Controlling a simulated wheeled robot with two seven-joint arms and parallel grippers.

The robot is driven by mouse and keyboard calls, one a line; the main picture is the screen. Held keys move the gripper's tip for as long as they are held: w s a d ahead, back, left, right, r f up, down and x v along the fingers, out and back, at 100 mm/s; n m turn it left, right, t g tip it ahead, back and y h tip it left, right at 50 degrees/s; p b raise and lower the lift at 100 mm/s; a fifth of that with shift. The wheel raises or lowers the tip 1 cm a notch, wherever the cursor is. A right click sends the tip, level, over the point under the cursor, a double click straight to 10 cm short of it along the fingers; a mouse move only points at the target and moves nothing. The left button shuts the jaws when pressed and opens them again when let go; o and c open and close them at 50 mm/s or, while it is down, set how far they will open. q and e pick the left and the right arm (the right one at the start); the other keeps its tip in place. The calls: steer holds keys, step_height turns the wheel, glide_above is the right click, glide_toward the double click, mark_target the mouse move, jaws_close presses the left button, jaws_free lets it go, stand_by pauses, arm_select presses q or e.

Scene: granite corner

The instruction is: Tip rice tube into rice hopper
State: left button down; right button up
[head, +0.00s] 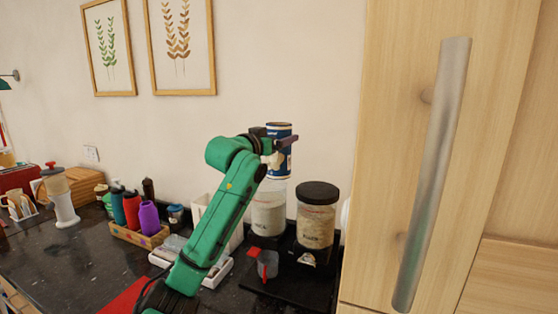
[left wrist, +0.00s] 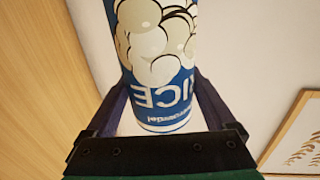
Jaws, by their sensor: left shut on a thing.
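My left gripper (head: 276,158) is shut on the rice tube (head: 279,140), a blue and white cylinder. In the left wrist view, the tube (left wrist: 158,60) sits between the two fingers, its RICE lettering upside down in that picture. In the head view the tube stands roughly vertical, above a clear hopper (head: 268,215) with pale contents and no dark lid visible. The tube and gripper hide part of that hopper's top. No rice is seen falling. A second hopper (head: 316,220) with a black lid stands to its right. My right gripper is not in view.
A red-handled clear scoop or cup (head: 266,264) stands in front of the hoppers. A wooden box of bottles (head: 140,235) is to the left. A tall wooden cabinet (head: 460,120) closes off the right side. Dark counter (head: 60,265) is clear at front left.

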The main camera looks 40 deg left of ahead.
arm_select(q)
steer(key=n+b, duration=0.1)
steer(key=d+f+n+b, duration=0.1)
steer(key=n+b, duration=0.1)
steer(key=w+n+b, duration=0.1)
steer(key=shift+d+f+n+t, duration=0.2)
steer(key=shift+d+n+t, duration=0.2)
steer(key=shift+w+r, duration=0.15)
steer(key=shift+r, duration=0.05)
steer(key=shift+s+r+n, duration=0.25)
steer(key=shift+s+n, duration=0.15)
steer(key=shift+s, duration=0.2)
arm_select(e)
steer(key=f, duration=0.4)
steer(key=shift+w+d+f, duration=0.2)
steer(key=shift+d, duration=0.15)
